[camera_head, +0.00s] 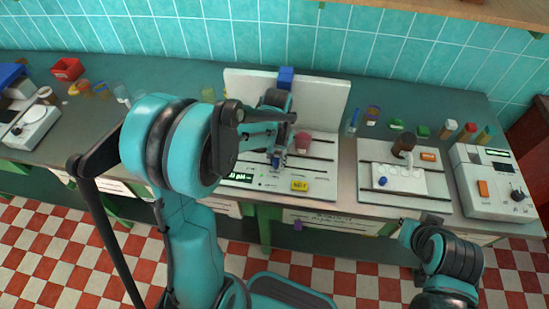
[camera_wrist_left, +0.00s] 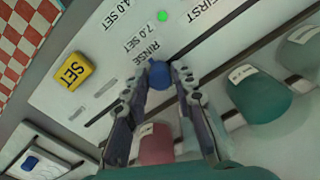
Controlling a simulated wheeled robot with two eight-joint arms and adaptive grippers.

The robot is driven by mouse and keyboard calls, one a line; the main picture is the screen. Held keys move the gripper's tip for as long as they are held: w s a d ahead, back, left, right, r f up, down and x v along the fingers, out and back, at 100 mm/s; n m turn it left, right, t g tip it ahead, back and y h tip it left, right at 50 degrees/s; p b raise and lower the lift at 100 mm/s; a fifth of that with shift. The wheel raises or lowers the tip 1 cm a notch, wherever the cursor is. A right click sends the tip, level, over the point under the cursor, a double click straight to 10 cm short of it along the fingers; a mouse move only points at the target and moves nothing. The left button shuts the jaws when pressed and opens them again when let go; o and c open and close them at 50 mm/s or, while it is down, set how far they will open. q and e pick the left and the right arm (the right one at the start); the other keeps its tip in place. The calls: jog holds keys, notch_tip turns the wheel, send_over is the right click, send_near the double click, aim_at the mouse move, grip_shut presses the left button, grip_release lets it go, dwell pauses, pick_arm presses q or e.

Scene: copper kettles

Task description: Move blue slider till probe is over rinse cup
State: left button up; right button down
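My left gripper (camera_head: 275,160) reaches over the white instrument panel (camera_head: 240,182) in the camera_head view. In the left wrist view its fingertips (camera_wrist_left: 166,72) are close together, one on each side of the round blue slider knob (camera_wrist_left: 157,75), and appear shut on it. The knob is beside the printed word RINSE. A pink cup (camera_head: 303,139) stands behind the panel's front strip; it also shows in the wrist view (camera_wrist_left: 155,143), partly behind a finger. Its label is unreadable. I cannot make out the probe tip; my arm covers part of the instrument.
A yellow SET button (camera_head: 300,185) is on the panel near my gripper. A green cup (camera_wrist_left: 258,95) and a greyer cup (camera_wrist_left: 302,45) stand in line with the pink one. A blue block (camera_head: 286,77) is at the white backboard's top. Another instrument (camera_head: 490,195) stands right.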

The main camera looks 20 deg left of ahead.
pick_arm(q)
jog(key=shift+o, duration=0.7)
notch_tip(320, 180, up, 12)
dwell(0.4)
jog(key=s+d+n+t, duration=0.2)
jog(key=s+t, duration=0.5)
jog(key=s, duration=0.6)
jog(key=shift+d+r+n, duration=0.25)
jog(key=shift+d+n, duration=0.05)
jog(key=shift+d, duration=0.2)
